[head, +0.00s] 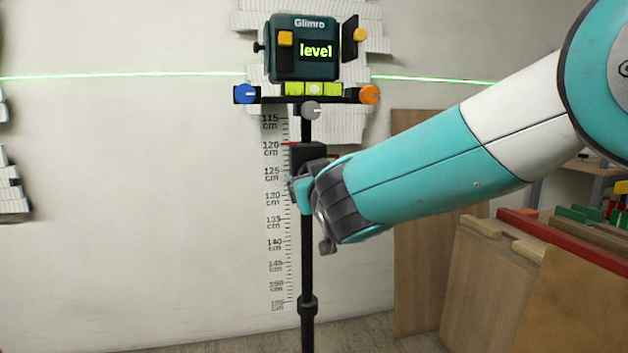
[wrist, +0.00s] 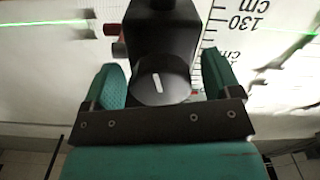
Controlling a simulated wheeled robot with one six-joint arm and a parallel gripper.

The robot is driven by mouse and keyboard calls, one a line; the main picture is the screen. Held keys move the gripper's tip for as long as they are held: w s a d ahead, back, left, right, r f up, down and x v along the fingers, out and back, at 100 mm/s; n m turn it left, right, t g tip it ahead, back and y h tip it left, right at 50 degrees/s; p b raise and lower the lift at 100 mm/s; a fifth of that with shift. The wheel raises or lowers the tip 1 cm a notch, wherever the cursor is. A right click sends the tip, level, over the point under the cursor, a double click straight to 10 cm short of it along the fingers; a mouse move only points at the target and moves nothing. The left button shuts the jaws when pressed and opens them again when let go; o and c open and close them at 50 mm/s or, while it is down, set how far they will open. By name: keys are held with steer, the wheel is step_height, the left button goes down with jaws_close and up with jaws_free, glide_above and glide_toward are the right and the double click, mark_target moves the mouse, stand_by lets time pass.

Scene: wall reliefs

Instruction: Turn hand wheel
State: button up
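The hand wheel (wrist: 160,84) is a dark round knob with a white mark, on the front of a black block (wrist: 163,32) in the wrist view. My gripper (wrist: 167,68) is open, with one green finger on each side of the wheel and a visible gap on both sides. In the head view my gripper (head: 302,190) is at the black block (head: 308,154) on the pole and hides the wheel. A red pointer at the block sits near 120 cm on the wall scale (head: 273,215).
The pole (head: 307,270) carries a laser level (head: 303,50) reading "level", with blue (head: 244,94), orange (head: 369,94) and grey (head: 311,110) knobs below it. A green laser line (head: 120,75) crosses the wall. Wooden boards (head: 490,280) stand at right.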

steer(key=shift+s, duration=0.1)
steer(key=b+v, duration=0.1)
steer(key=v, duration=1.6)
steer(key=shift+b, duration=0.4)
steer(key=shift+s+r, duration=0.1)
